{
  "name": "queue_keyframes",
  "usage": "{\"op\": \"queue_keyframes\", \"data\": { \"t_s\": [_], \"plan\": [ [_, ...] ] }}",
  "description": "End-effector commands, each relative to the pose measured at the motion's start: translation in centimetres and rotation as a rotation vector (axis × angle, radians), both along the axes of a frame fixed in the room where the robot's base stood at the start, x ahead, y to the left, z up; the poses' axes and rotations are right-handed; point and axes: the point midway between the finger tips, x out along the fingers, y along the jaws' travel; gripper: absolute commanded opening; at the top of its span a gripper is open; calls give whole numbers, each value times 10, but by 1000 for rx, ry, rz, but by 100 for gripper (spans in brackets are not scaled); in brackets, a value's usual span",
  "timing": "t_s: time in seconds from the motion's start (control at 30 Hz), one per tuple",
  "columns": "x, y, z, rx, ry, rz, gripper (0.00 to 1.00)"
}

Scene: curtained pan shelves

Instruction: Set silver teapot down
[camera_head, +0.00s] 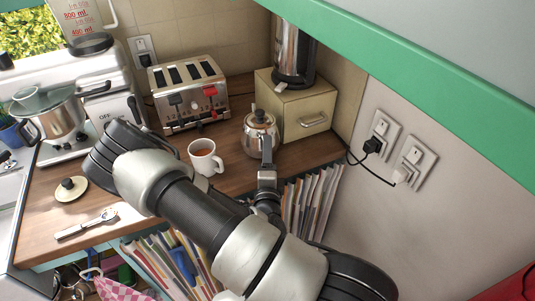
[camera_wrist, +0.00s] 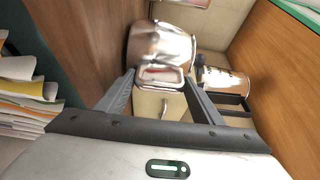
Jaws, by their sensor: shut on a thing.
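The silver teapot (camera_head: 260,136), round and shiny with a dark lid knob, is upright in front of the beige box near the right end of the wooden counter (camera_head: 232,163). My gripper (camera_head: 267,152) reaches it from the near side and is shut on its handle. In the wrist view, the teapot's shiny body (camera_wrist: 160,45) is beyond the fingers, and its looped handle (camera_wrist: 160,76) is between my gripper's fingertips (camera_wrist: 159,80). The teapot's underside is hidden, so I cannot tell whether it touches the counter.
A white mug (camera_head: 204,158) of brown drink stands left of the teapot. A toaster (camera_head: 188,96) is behind the mug. The beige box (camera_head: 307,111) carries a tall metal kettle (camera_head: 294,50). Files (camera_head: 314,201) fill the space below the counter edge. Some counter around the mug is clear.

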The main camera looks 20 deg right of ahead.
Motion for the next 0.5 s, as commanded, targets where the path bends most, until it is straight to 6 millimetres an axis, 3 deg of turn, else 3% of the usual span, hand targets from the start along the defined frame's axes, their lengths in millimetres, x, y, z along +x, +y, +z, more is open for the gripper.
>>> {"op": "queue_keyframes", "data": {
  "t_s": [0.5],
  "plan": [
    [1,0,0,-3,-9,0,0]
  ]
}}
